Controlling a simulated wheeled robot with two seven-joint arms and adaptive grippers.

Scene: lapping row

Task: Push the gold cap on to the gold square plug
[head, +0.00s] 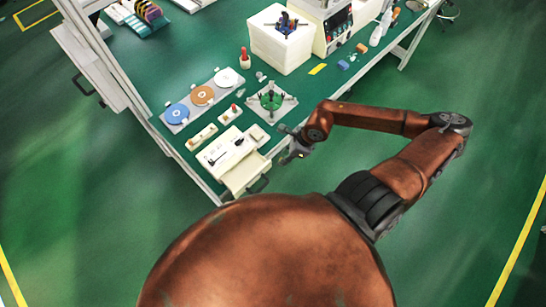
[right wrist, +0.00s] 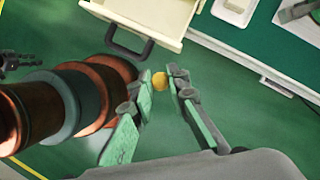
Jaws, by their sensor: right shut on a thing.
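My right gripper (head: 288,157) is beyond the front edge of the bench, to the right of an open drawer, in the head view. In the right wrist view my right gripper (right wrist: 163,80) has its two green-padded fingers closed on a small rounded gold piece, the gold cap (right wrist: 159,80), at the fingertips. The cap is held in the air over the green floor, apart from the drawer. I cannot make out the gold square plug in either view.
The cream drawer (head: 246,178) is pulled out, with a dark handle (right wrist: 130,41) at its front. On the green bench are a tray with three discs (head: 202,96), a green round fixture (head: 271,101), a white box (head: 282,45) and a red-topped piece (head: 245,57).

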